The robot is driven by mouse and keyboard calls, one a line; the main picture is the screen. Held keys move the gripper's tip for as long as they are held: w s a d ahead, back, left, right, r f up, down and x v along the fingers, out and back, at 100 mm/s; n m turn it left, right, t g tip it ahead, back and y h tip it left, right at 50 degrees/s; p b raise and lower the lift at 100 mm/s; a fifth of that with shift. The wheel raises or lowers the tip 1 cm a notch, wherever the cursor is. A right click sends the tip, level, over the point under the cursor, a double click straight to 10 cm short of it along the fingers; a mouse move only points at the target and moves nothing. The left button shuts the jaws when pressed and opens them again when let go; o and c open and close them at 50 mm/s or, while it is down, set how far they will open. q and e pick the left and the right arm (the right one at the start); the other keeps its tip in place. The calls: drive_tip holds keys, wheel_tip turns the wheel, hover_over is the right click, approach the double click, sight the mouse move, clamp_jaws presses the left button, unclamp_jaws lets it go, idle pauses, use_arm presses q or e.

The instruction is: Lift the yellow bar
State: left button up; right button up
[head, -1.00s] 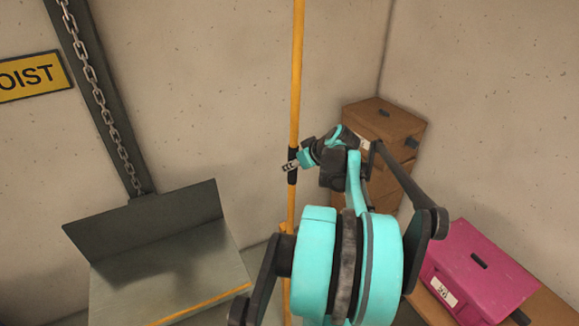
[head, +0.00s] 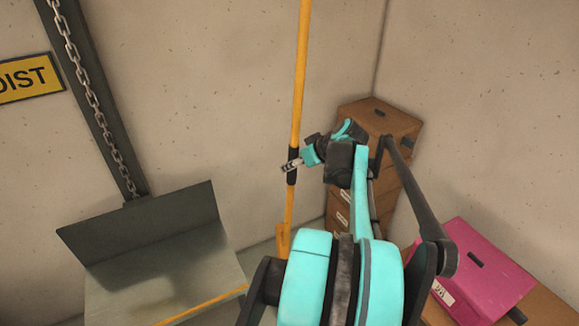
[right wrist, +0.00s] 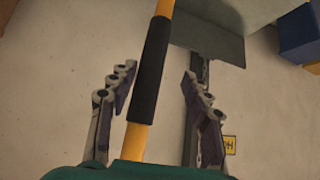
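The yellow bar (head: 299,80) stands nearly upright in the head view and leans slightly, its top toward the right. A black sleeve (right wrist: 150,65) is wrapped around it. My right gripper (head: 291,166) is at the sleeve in the head view. In the right wrist view, the two fingers of my right gripper (right wrist: 160,92) are spread on either side of the bar, with visible gaps between them and the sleeve. My right arm hides part of the bar's lower end in the head view. My left gripper is in neither view.
A dark metal scoop-like platform (head: 140,222) with a chain (head: 85,85) above it is at left. Brown stacked boxes (head: 375,125) stand in the corner, and a pink box (head: 475,270) is at lower right. A yellow sign (head: 28,78) hangs on the wall.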

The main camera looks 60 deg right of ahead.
drive_tip(key=v, duration=0.8)
drive_tip(key=shift+f, duration=0.1)
